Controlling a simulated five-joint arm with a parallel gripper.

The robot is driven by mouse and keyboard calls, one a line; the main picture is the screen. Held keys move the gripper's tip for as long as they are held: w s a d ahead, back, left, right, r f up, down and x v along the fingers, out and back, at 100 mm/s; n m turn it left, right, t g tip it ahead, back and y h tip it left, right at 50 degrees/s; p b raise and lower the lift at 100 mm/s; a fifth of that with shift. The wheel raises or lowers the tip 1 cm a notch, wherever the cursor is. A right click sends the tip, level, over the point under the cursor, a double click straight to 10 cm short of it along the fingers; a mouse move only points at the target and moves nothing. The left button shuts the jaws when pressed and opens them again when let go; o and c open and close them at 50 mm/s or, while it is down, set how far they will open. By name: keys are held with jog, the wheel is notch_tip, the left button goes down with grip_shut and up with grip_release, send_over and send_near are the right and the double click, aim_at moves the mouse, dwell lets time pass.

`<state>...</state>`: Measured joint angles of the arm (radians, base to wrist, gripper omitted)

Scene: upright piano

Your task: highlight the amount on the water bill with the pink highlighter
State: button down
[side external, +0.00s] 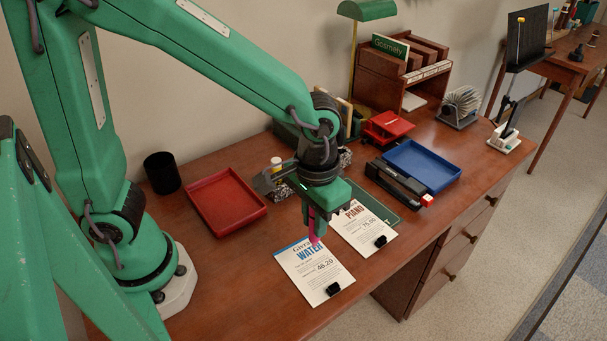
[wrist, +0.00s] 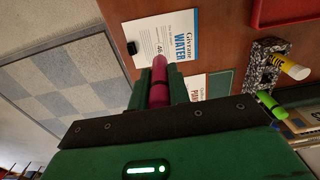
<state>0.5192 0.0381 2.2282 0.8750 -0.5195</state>
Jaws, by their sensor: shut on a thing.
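The water bill (side external: 313,272) lies flat on the desk, headed WATER with the amount 46.20 printed on it and a black clip at its lower edge. It also shows in the wrist view (wrist: 155,29). My gripper (side external: 316,205) is shut on the pink highlighter (side external: 314,228), which points down over the upper part of the bill, near the heading. In the wrist view the pink highlighter (wrist: 159,85) sits between the fingers and partly covers the amount. I cannot tell whether its tip touches the paper. No pink mark is visible on the bill.
A piano bill (side external: 362,228) with a black clip lies just right of the water bill. A red tray (side external: 227,203) is at left, a blue tray (side external: 423,167) at right, with a stapler (side external: 395,183) beside it. A green highlighter (wrist: 271,106) stands in a speckled holder.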

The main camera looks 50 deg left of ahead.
aim_at(314, 241)
jog(key=shift+s+d, duration=0.2)
jog(key=shift+f, duration=0.15)
jog(key=shift+f, duration=3.15)
jog(key=shift+w+f, duration=0.3)
jog(key=shift+f, duration=0.45)
jog(key=shift+w+d, duration=0.1)
jog(key=shift+w, duration=2.7)
jog(key=shift+s, duration=3.15)
jog(key=shift+w+r, duration=0.1)
jog(key=shift+r, duration=3.9)
